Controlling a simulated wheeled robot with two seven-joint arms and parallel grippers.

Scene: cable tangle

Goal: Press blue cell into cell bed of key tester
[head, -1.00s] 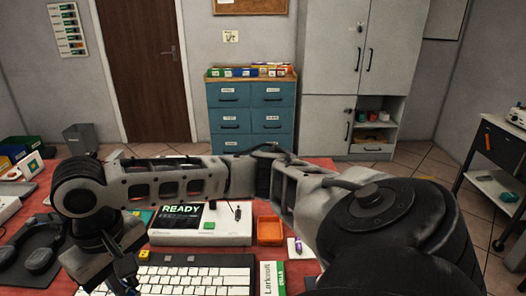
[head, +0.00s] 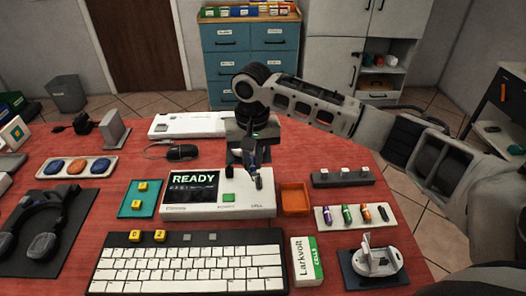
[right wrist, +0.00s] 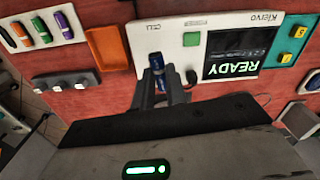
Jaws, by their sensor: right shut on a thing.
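The key tester (head: 178,210) is a white box with a screen reading READY and a green button (head: 229,197); it also shows in the right wrist view (right wrist: 172,35). My right gripper (head: 252,163) is over its right end, by the CELL label, pointing down. In the right wrist view the gripper (right wrist: 163,88) is shut on the blue cell (right wrist: 156,62), which sticks out past the fingertips at the CELL end. The cell bed is hidden behind the cell and fingers, and I cannot tell whether the cell touches it. My left gripper is not in view.
An orange tray (head: 295,198) stands close right of the tester. A rack of coloured cells (head: 329,224) and a dark block with white-topped keys (head: 343,179) are farther right. The keyboard (head: 185,265) lies in front, a teal key tray (head: 134,210) to the left.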

